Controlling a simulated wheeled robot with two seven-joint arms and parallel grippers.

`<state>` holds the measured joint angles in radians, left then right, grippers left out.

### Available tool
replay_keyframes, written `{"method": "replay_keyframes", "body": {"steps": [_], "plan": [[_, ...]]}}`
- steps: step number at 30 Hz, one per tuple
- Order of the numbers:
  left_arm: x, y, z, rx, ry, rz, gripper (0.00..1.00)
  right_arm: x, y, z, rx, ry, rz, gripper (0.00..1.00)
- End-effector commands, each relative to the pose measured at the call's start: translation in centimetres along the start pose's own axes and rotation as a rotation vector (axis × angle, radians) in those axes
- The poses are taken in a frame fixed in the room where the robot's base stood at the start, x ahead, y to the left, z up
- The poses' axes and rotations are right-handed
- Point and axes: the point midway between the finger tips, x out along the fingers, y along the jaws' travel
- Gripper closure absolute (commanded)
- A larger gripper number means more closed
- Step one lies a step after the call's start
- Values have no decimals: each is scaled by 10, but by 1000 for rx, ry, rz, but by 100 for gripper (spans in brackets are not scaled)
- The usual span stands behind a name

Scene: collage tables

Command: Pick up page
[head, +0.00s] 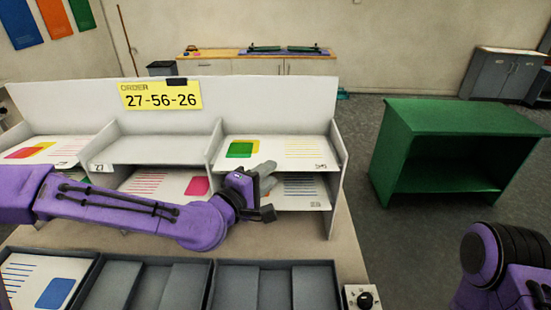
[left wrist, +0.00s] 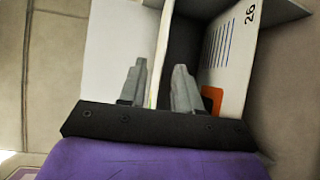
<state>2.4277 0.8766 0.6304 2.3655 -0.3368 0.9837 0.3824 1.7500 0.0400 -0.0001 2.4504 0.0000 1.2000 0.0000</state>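The sorting shelf (head: 160,152) holds printed pages in its compartments. A page with green and yellow shapes (head: 285,150) lies in the upper right one. A page with coloured lines (head: 305,188) lies below it, partly hidden by my left gripper (head: 264,178). A page with a pink shape (head: 170,184) lies in the lower middle one. My left gripper is at the front of the right column.
A yellow order sign reading 27-56-26 (head: 161,94) is on the shelf's back panel. Grey trays (head: 235,264) line the table front; a page with a blue shape (head: 45,282) lies in the left one. A green open cabinet (head: 450,135) stands right, across clear floor.

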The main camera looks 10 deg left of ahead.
Motion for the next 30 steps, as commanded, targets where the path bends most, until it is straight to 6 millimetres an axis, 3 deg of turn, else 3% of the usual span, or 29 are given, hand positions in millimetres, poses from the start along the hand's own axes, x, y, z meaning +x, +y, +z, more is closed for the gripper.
{"method": "replay_keyframes", "body": {"steps": [5, 12, 14, 15, 16, 30], "plan": [[28, -3, -2, 1, 0, -2, 67, 7, -1, 3, 0, 0, 0, 64], [31, -1, -1, 0, -1, -1, 67, 6, -1, 2, 0, 0, 0, 64], [31, -1, -1, 0, -1, -1, 83, 6, -1, 2, 0, 0, 0, 64], [31, -1, -1, 0, -1, -1, 96, 6, -1, 2, 0, 0, 0, 64], [31, -1, -1, 0, -1, -1, 100, 6, -1, 2, 0, 0, 0, 64], [30, 2, -1, 0, 0, 0, 100, 6, -1, 2, 0, 0, 0, 64]]}}
